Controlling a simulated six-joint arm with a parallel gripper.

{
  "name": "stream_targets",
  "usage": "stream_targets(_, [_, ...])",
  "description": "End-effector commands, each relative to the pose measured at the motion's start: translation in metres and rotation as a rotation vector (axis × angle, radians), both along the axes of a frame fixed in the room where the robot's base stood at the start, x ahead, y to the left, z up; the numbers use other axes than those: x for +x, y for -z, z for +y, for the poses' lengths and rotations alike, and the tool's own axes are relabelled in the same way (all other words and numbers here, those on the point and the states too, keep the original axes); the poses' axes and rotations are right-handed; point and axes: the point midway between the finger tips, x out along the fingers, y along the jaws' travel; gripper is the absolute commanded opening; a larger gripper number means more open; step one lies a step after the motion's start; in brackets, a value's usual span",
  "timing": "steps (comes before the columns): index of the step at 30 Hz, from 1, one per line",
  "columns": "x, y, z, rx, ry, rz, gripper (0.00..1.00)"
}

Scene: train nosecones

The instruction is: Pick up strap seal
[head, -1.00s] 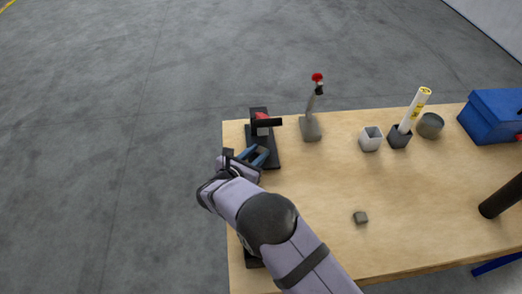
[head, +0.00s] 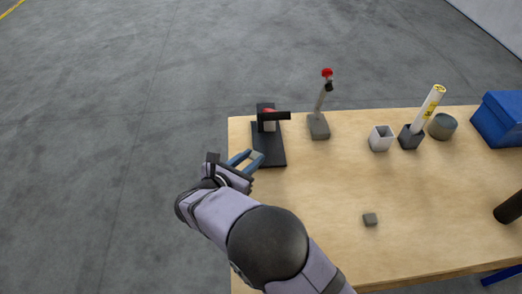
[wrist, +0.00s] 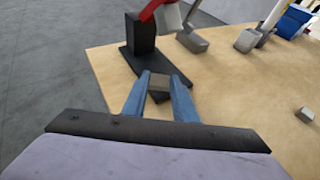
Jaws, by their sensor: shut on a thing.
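My gripper (head: 254,158) has blue fingers and is at the left edge of the table, just in front of the black stand. In the wrist view the gripper (wrist: 159,83) is shut on a small grey-brown block (wrist: 159,87), which looks like the strap seal. The block sits between the fingertips, with the black base of the stand behind it. How high it is above the table is hard to tell. A similar small grey block (head: 370,219) lies alone on the table and also shows at the right of the wrist view (wrist: 305,115).
The black stand (head: 267,150) has a red part on top. Behind are a grey-based lever with a red knob (head: 318,126), a light square cup (head: 381,138), a dark holder with a white tube (head: 411,137), a round grey container (head: 442,126) and a blue box (head: 500,118). The table's middle is mostly clear.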

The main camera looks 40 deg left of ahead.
Motion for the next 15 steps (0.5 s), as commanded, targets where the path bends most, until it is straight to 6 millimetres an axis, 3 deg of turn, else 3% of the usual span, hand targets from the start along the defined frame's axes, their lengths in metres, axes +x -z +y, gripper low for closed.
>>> stream_targets(1, [-0.016,0.003,-0.001,0.001,-0.006,0.000,0.01])
stream_targets(6, [-0.055,0.002,-0.008,0.002,-0.005,-0.001,0.01])
stream_targets(15, [-0.097,0.001,-0.015,0.002,-0.001,0.000,0.01])
